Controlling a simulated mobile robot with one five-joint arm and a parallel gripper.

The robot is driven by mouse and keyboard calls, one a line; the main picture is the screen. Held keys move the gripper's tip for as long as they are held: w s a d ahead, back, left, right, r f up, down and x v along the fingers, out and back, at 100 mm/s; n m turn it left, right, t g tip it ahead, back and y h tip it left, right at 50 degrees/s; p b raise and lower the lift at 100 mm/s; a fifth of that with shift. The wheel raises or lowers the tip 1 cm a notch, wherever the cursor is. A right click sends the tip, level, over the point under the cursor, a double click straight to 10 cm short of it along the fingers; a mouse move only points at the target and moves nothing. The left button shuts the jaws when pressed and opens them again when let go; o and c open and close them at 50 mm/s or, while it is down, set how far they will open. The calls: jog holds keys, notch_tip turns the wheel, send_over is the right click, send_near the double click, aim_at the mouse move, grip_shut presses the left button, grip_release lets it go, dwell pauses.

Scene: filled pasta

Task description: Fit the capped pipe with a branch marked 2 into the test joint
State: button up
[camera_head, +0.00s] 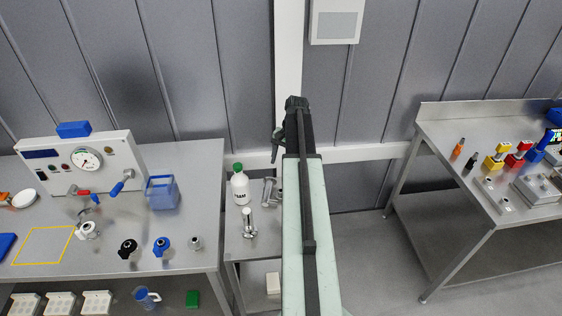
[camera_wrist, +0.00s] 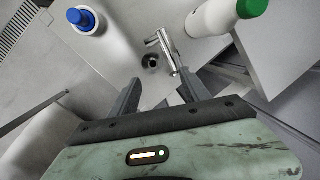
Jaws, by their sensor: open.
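Metal pipes stand on the small middle table in the head view: one (camera_head: 249,223) in front of the white bottle, another (camera_head: 268,190) beside it, near my arm. No number mark is readable on either. My gripper (camera_wrist: 160,92) is open and empty. I cannot tell for sure which fitting is the test joint; pipework (camera_head: 84,212) sits below the gauge panel.
A white bottle with a green cap (camera_head: 239,186) stands close to the pipes. The left bench holds a gauge panel (camera_head: 110,153), a blue container (camera_head: 162,194), and black (camera_head: 128,249) and blue (camera_head: 162,246) knobbed fittings. A right bench (camera_head: 470,140) holds coloured blocks. Floor between is clear.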

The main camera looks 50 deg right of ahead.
jog(key=w+a+n, duration=0.3)
jog(key=a, duration=0.8)
jog(key=w+a+n, duration=0.3)
jog(key=a, duration=0.8)
jog(key=s+a+n+g+h, duration=0.1)
jog(key=s+a+n, duration=0.2)
jog(key=a, duration=2.2)
jog(key=n, duration=0.4)
jog(key=shift+s+f+h, duration=0.15)
jog(key=shift+f+h, duration=0.1)
jog(key=shift+h, duration=0.15)
